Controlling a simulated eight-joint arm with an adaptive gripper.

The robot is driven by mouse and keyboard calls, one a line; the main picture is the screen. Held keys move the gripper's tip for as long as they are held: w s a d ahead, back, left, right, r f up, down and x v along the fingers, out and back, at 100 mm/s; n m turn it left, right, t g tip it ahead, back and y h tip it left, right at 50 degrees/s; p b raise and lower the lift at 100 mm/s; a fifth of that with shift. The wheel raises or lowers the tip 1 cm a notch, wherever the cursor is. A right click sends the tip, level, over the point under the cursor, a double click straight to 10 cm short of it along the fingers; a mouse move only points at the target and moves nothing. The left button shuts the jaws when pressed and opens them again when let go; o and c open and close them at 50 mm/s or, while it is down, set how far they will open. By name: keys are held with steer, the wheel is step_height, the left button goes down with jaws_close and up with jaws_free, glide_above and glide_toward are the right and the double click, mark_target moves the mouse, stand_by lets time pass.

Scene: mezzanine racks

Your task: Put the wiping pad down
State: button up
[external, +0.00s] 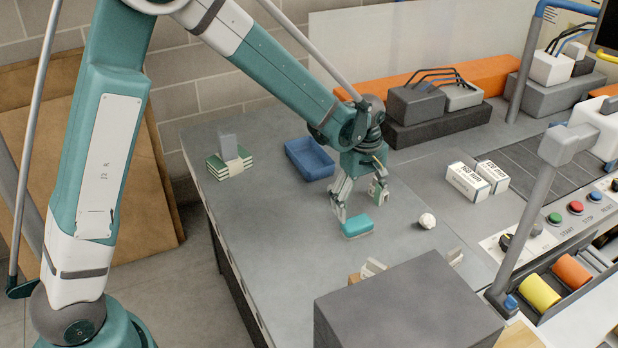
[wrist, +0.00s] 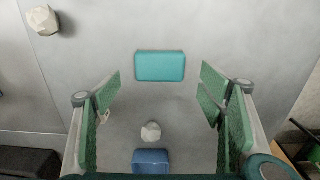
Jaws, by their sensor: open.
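The wiping pad, a teal block with a paler lower layer (external: 357,228), lies flat on the grey table (external: 265,255). My gripper (external: 360,202) is open just above and behind the pad in the external view, with one fingertip close to the pad's edge. In the wrist view the whole pad (wrist: 160,66) shows ahead of my spread fingers (wrist: 160,98). Nothing is between the fingers at the pad, and bare table shows around it.
A crumpled white ball (external: 427,220) lies right of the pad. A blue tray (external: 310,159) and a stack of green-edged pads (external: 230,166) stand behind left. White boxes (external: 468,182) stand at right, and a large grey box (external: 408,305) is in front. The table left of the pad is clear.

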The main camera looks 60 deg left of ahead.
mark_target(357, 222)
steer(key=shift+r, duration=2.7)
steer(key=s+d+r+m+t, duration=0.2)
steer(key=s+d+r+m, duration=0.25)
steer(key=s+r, duration=0.3)
steer(key=s+d+r+m+t, duration=0.1)
steer(key=s+d+r+m, duration=0.3)
steer(key=s+d+r, duration=0.3)
steer(key=s+d+r+m+t, duration=0.2)
steer(key=s+d+m, duration=0.1)
steer(key=s, duration=0.6)
steer(key=s+d+r+m+t, duration=0.1)
steer(key=s+d+m+t, duration=0.1)
steer(key=s+d+m, duration=0.2)
steer(key=shift+s+d+r+m, duration=0.35)
steer(key=shift+s+m, duration=0.9)
steer(key=shift+s, duration=1.1)
steer(key=shift+a, duration=0.1)
